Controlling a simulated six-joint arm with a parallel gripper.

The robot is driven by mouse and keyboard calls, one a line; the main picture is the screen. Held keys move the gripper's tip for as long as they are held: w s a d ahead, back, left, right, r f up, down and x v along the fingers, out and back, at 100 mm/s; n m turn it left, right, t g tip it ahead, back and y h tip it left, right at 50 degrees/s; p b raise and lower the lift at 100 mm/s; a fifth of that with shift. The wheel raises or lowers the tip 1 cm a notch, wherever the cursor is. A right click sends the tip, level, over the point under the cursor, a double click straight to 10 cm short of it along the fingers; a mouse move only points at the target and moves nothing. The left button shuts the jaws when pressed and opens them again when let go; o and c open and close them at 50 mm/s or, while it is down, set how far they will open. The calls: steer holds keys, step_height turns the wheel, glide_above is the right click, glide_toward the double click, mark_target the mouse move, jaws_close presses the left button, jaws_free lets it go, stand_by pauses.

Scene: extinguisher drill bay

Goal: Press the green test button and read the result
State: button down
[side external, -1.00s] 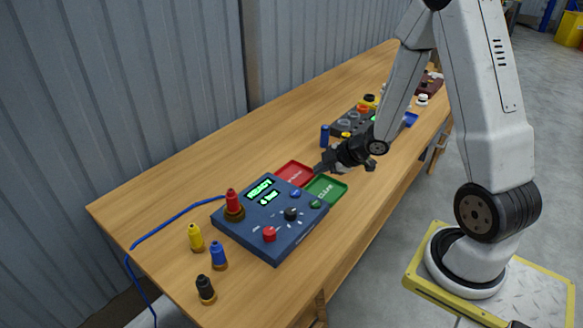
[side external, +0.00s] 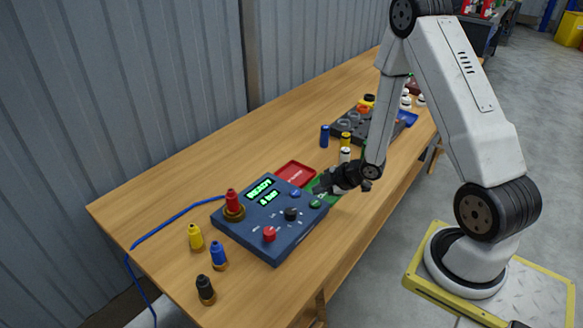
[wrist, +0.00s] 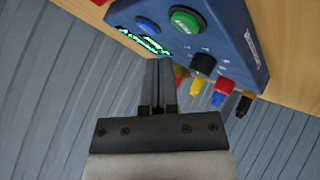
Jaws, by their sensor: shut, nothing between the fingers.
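The blue test box (side external: 250,222) sits on the bench with its display (side external: 262,191) lit green; the top line reads READY and the lower line seems to read 6 bar. The green button (side external: 315,204) is at the box's right corner, and shows clearly in the wrist view (wrist: 186,20) beside the blue button (wrist: 147,25). My gripper (side external: 321,187) is shut and empty, just beyond the green button in the side view. In the wrist view its fingertips (wrist: 160,63) show below the two buttons, with no contact visible.
A red tray (side external: 294,174) and a partly hidden green tray (side external: 333,198) lie behind the box. Yellow, blue and black nozzle-like pieces (side external: 196,237) stand at the front left, a red one (side external: 233,203) on the box. A dark rack (side external: 352,129) stands farther back.

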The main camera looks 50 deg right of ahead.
mark_target(312, 201)
steer(key=shift+f, duration=0.85)
steer(key=shift+f, duration=0.9)
stand_by(2.5)
steer(key=shift+r, duration=0.9)
stand_by(0.3)
steer(key=shift+r, duration=2.5)
steer(key=shift+r, duration=0.1)
